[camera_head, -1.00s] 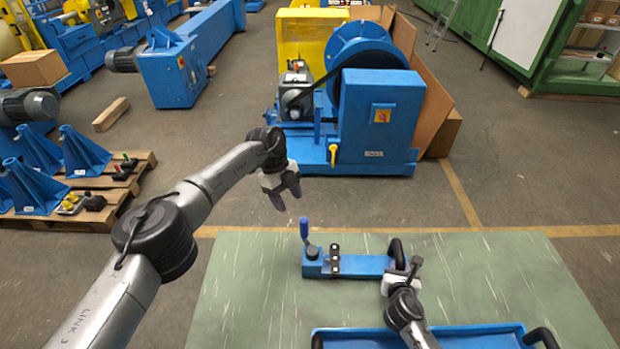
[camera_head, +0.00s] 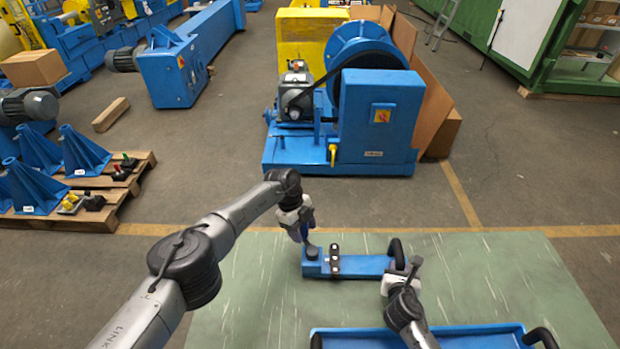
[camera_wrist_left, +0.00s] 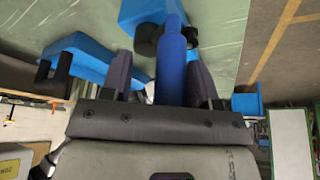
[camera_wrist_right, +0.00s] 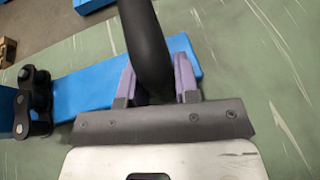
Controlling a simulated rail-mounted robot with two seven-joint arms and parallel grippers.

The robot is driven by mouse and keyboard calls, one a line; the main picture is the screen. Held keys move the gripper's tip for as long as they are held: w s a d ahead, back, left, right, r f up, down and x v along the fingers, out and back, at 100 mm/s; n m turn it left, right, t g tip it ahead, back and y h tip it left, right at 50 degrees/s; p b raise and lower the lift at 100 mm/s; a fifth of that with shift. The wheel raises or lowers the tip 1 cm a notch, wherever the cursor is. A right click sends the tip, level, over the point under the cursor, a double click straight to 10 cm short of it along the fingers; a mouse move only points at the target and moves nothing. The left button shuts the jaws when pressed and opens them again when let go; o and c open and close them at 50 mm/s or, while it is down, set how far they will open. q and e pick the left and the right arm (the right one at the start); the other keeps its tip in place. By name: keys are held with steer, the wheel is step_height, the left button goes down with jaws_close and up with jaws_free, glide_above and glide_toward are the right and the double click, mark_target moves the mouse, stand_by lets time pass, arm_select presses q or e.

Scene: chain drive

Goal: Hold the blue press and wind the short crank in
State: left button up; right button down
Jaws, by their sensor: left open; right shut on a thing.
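The blue press (camera_head: 352,265) lies on the green table, with a black chain piece (camera_head: 335,259) across its body. My right gripper (camera_head: 398,277) is shut on the black handle (camera_head: 397,252) at the press's right end; the handle also shows between its fingers in the right wrist view (camera_wrist_right: 148,45). The short crank, at the press's left end, has a blue grip (camera_wrist_left: 171,65) on a dark hub (camera_wrist_left: 150,38). My left gripper (camera_head: 303,236) is open around the grip. In the left wrist view the grip stands between the two fingers, with gaps beside it. In the head view the gripper hides the grip.
A blue tray (camera_head: 420,333) with black handles lies at the table's front. The green table (camera_head: 260,285) is bare left of the press. A large blue machine (camera_head: 380,120) stands on the floor beyond the table.

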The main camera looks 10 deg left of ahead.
arm_select(q)
steer(key=s+a+r+n+t, duration=0.2)
steer(key=s+a+r+n, duration=0.1)
steer(key=r+n, duration=0.25)
steer(key=s+a+r+n+t, duration=0.2)
steer(key=r+n, duration=0.2)
steer(key=r, duration=0.2)
steer(key=w+d+r+m+t+h, duration=0.5)
steer(key=d+r+m+h, duration=0.1)
steer(key=m, duration=0.5)
steer(key=shift+w+d+r+m+t, duration=0.35)
steer(key=shift+d+r, duration=0.1)
steer(key=shift+r, duration=0.55)
